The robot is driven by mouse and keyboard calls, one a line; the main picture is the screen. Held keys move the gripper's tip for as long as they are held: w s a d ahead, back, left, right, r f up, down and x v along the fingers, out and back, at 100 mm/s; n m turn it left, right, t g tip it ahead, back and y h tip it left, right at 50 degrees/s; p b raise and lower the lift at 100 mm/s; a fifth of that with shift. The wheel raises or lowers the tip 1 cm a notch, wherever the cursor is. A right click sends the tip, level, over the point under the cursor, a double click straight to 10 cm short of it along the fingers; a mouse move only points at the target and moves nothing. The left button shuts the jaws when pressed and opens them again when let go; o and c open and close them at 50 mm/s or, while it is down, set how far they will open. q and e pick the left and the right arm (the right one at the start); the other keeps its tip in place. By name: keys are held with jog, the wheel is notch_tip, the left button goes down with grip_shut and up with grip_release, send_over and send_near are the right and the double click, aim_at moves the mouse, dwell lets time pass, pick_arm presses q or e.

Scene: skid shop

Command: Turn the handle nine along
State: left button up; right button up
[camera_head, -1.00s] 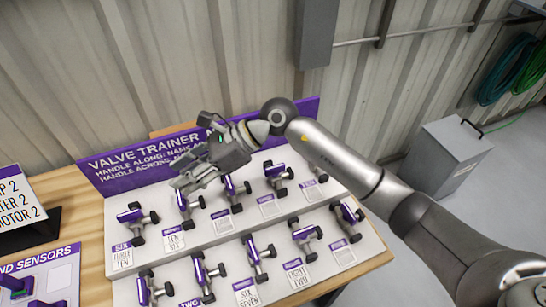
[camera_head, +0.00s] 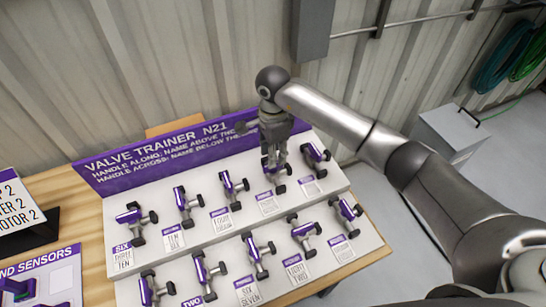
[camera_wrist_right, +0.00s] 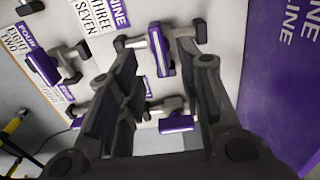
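The valve with handle nine (camera_head: 275,172) is the fourth from the left in the back row of the board. It is partly hidden under my right gripper (camera_head: 273,152), which points down at it. In the right wrist view the purple handle (camera_wrist_right: 160,48) lies between the two fingers of my gripper (camera_wrist_right: 158,70). The fingers are apart with a gap on each side, and I see no clear contact. A tag reading NINE (camera_wrist_right: 119,13), with THREE and SEVEN on the card beside it, sits by this valve. My left gripper is not in view.
The valve trainer board (camera_head: 205,232) holds two rows of similar purple-handled valves. A neighbouring valve (camera_head: 315,155) is close on the right. The purple title panel (camera_head: 130,170) stands behind, before a corrugated wall. A grey box (camera_head: 455,145) stands on the floor at right.

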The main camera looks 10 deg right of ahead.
jog(key=shift+f+p, duration=0.4)
jog(key=shift+f, duration=1.65)
grip_shut()
